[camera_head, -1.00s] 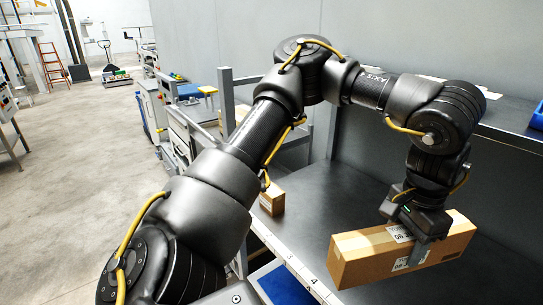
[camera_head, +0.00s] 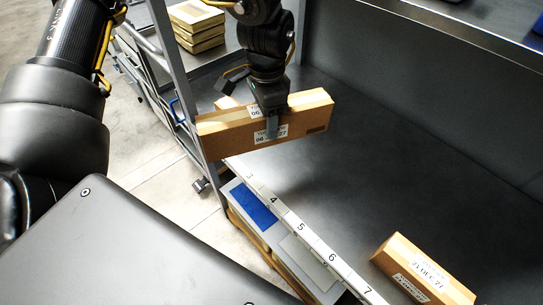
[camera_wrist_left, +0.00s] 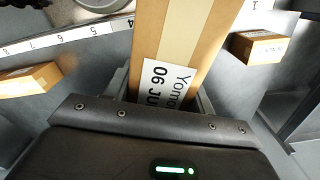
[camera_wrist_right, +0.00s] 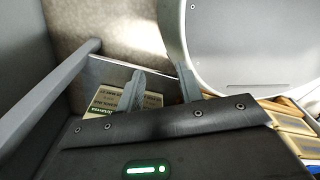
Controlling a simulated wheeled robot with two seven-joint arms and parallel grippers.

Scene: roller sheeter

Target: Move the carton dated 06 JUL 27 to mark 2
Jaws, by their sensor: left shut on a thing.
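The carton dated 06 JUL 27 (camera_head: 308,116) is long and brown, with white date labels. My left gripper (camera_head: 273,128) is shut on its middle and holds it level, seemingly above the shelf near its left end. The carton's top and label also show in the left wrist view (camera_wrist_left: 190,45). The numbered strip (camera_head: 287,213) runs along the shelf's front edge; marks 4 to 7 read clearly in the head view. Mark 2 is hidden, apparently behind the held carton. My right gripper (camera_wrist_right: 160,78) shows only in the right wrist view, open and empty.
A carton dated 21 DEC 27 (camera_head: 425,272) lies on the shelf near mark 7. A small carton (camera_wrist_left: 258,47) stands near mark 1, mostly hidden behind the held one in the head view. A rack post (camera_head: 180,75) rises at left. The shelf middle (camera_head: 345,190) is clear.

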